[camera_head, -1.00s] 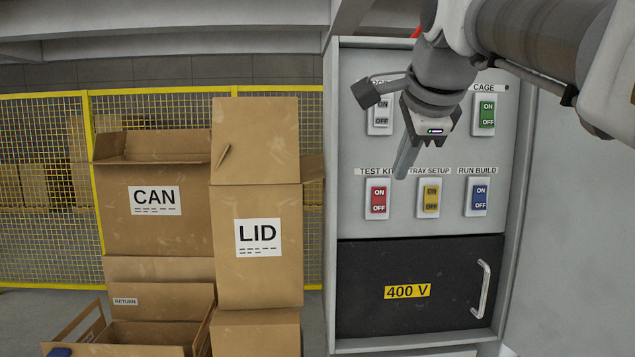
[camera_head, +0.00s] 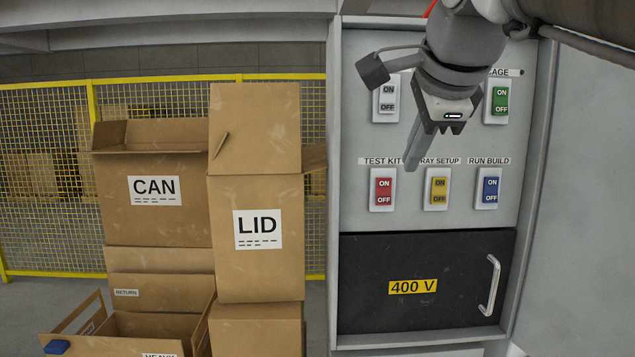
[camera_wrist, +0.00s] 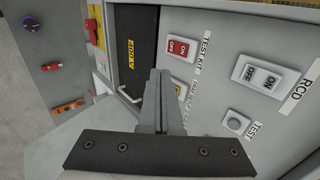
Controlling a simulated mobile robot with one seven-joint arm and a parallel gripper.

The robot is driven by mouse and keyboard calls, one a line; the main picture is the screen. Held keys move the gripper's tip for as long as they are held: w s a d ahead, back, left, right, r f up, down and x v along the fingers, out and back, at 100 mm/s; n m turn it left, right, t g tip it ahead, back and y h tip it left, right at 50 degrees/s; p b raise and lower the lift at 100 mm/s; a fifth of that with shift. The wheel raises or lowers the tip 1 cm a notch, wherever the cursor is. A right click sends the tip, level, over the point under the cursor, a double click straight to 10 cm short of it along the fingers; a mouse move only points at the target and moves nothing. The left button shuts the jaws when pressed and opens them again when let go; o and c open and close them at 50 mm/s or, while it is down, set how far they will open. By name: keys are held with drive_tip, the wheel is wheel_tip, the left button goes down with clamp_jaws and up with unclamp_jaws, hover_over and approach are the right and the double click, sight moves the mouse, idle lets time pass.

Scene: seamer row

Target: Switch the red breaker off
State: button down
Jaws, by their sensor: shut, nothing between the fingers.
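The red breaker (camera_head: 383,190), labelled TEST KIT, is at the left of the lower row on the grey panel, with ON at its top and OFF at its bottom. Its lever position is too fine to tell. It also shows in the wrist view (camera_wrist: 178,48). My gripper (camera_head: 411,166) is shut and empty. In the head view its fingertips appear just above and right of the red breaker, over the label row. In the wrist view the closed fingers (camera_wrist: 160,72) end left of and below the red breaker. I see no contact with it.
The yellow breaker (camera_head: 438,191) and blue breaker (camera_head: 491,190) share its row. The green breaker (camera_head: 500,100) and the grey RCD breaker (camera_head: 388,98) are above. A black 400 V door (camera_head: 440,310) with a handle is below. Cardboard boxes (camera_head: 255,195) stand left of the panel.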

drive_tip(key=shift+s+a+f, duration=0.1)
drive_tip(key=shift+f, duration=0.05)
idle(0.3)
drive_tip(key=p, duration=0.2)
approach(385, 203)
drive_tip(key=x, duration=0.4)
drive_tip(key=shift+f, duration=0.5)
drive_tip(key=shift+w+f, duration=0.15)
drive_tip(key=shift+w, duration=0.5)
drive_tip(key=shift+f+b, duration=0.1)
drive_tip(key=shift+b, duration=0.2)
